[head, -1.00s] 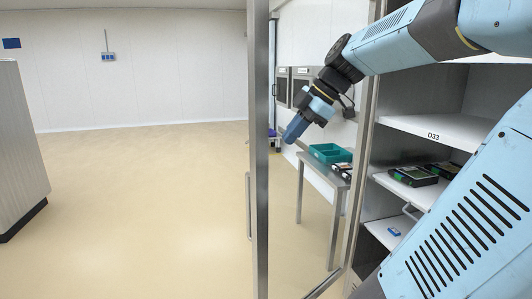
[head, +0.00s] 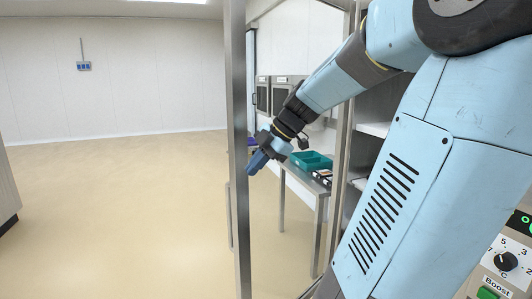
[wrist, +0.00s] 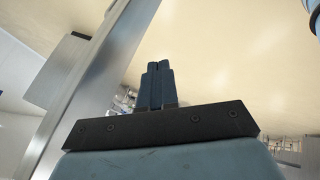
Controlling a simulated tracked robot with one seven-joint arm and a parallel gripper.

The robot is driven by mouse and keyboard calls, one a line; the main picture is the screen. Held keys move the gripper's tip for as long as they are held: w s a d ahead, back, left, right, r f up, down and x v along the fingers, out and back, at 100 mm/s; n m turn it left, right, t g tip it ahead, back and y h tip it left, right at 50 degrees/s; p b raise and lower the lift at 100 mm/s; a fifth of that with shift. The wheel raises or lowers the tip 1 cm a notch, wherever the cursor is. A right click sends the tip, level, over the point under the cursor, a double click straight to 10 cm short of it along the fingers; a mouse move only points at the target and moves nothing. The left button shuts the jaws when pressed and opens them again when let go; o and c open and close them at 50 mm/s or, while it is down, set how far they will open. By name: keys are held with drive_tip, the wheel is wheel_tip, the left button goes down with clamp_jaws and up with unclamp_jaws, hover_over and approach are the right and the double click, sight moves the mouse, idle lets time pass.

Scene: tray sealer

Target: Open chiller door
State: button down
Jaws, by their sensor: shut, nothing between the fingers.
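The chiller door (head: 238,120) is a clear pane in a steel frame. It stands open, swung out from the chiller's white shelves (head: 372,128), which are largely hidden behind my arm. Its upright bar handle (head: 229,215) is on the left, outer side of the free edge. My gripper (head: 254,165) is shut and empty, on the inner side close to that edge. I cannot tell whether it touches the door. In the wrist view, the shut fingers (wrist: 157,70) point away, with the steel door frame (wrist: 92,85) slanting to their left.
A steel table (head: 315,188) with a teal tray (head: 312,160) shows through the pane. A control panel with a knob (head: 505,262) is at the lower right. Open floor (head: 110,220) lies left of the door, with a cabinet edge (head: 8,195) at the far left.

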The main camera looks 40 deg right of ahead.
sight(245, 162)
drive_tip(key=shift+w+a, duration=0.15)
drive_tip(key=shift+w, duration=0.85)
drive_tip(key=shift+w+a, duration=0.15)
drive_tip(key=shift+w, duration=0.8)
